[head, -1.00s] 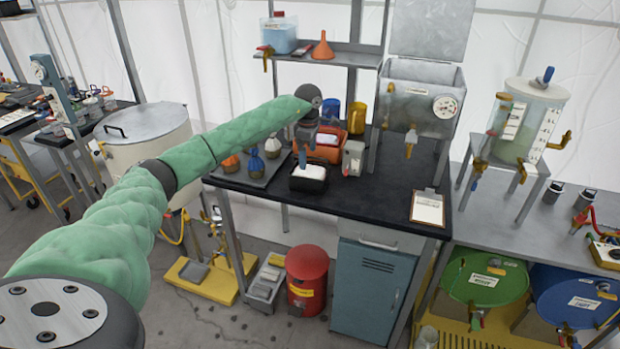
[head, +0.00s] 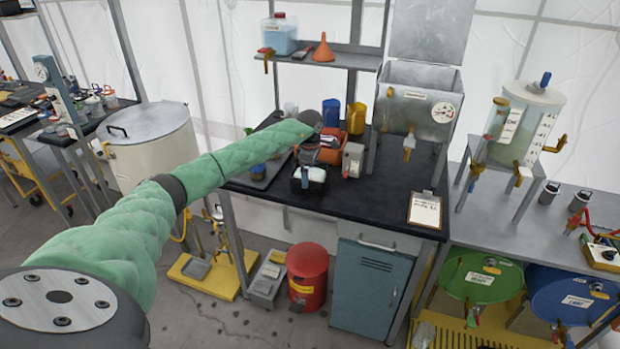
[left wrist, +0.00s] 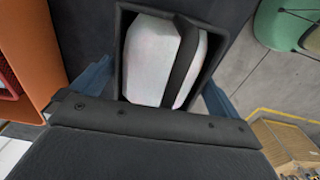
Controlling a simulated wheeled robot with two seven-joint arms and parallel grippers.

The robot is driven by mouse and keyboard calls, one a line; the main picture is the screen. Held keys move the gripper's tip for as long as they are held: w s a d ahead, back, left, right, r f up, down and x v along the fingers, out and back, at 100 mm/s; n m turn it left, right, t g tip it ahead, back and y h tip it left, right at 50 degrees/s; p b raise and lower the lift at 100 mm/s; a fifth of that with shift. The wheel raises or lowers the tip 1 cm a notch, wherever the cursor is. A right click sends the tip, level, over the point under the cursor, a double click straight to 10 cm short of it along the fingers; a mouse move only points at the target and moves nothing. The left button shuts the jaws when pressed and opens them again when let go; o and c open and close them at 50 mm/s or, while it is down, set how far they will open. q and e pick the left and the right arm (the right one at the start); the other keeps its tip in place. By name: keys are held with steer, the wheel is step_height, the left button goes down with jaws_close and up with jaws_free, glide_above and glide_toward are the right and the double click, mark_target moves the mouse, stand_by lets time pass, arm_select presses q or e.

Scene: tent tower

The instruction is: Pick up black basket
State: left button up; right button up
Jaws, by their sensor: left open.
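The black basket (head: 309,187) stands on the black worktop near its front edge, with white contents and a dark strip across its top. My left gripper (head: 308,168) is open, pointing down at the basket from above. In the left wrist view the basket (left wrist: 119,55) lies between the two spread blue fingers (left wrist: 152,92) of that gripper. One finger is beside each side; I cannot tell whether either touches. The near part of the basket is hidden by the gripper body. My right gripper is not in view.
An orange bin (head: 334,154) stands close behind the basket, and a small grey box (head: 352,160) stands to its right. A clipboard (head: 424,210) lies at the worktop's right end. The worktop (head: 378,190) is clear between box and clipboard.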

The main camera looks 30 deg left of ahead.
arm_select(q)
steer(key=shift+c, duration=0.2)
steer(key=c, duration=1.1)
steer(key=shift+r, duration=0.15)
